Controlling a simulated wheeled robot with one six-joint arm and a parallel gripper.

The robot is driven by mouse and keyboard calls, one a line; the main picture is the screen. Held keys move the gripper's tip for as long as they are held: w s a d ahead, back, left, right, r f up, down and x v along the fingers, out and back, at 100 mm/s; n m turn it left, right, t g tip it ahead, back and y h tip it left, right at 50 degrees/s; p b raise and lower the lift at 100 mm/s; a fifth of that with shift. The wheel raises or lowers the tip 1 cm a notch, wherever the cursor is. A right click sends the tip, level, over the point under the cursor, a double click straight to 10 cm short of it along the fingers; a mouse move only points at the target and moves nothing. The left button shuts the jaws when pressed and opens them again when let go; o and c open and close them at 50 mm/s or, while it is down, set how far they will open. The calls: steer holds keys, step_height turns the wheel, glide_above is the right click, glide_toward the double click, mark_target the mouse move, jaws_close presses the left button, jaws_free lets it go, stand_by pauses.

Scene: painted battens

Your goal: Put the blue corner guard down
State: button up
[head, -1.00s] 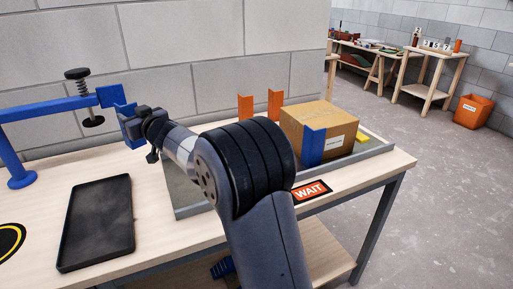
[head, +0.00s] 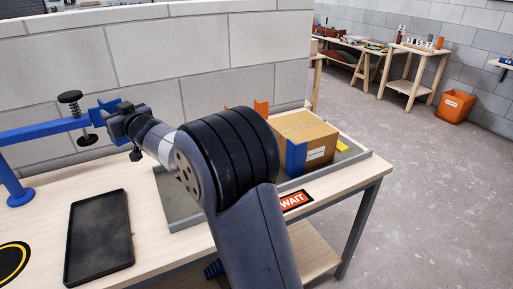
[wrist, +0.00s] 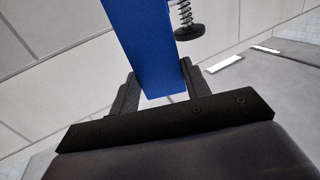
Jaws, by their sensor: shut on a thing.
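The blue corner guard (wrist: 145,42) stands between the two dark fingers of my gripper (wrist: 157,88) in the wrist view. The gripper is shut on it. In the head view my gripper (head: 118,120) is at the left, above the table, and a small part of the held guard (head: 104,106) shows. It overlaps the end of the blue clamp arm in the picture; I cannot tell whether they touch. Another blue corner guard (head: 296,158) sits on the front edge of a cardboard box (head: 312,134). My arm hides part of the table.
A black tray (head: 100,238) lies empty at the front left. The blue clamp arm (head: 45,131) with its spring screw (head: 74,103) stands close to my gripper. A grey-rimmed tray (head: 345,164) holds the box. Orange guards (head: 261,108) stand behind my arm. A WAIT sign (head: 295,201) marks the front edge.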

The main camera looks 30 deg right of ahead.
steer(key=s+d+m+g+h, duration=0.4)
steer(key=d+m+g+h, duration=0.2)
steer(key=d, duration=0.7)
steer(key=s+d+m+g+h, duration=0.5)
steer(key=d+m+h, duration=0.3)
steer(key=d, duration=0.6)
steer(key=s+d+m+g+h, duration=0.5)
steer(key=d+m+g+h, duration=0.2)
steer(key=d, duration=0.6)
steer(key=m+h, duration=0.1)
steer(key=h, duration=0.1)
steer(key=shift+s+d+h, duration=0.2)
steer(key=shift+d+h, duration=0.1)
steer(key=shift+d, duration=0.1)
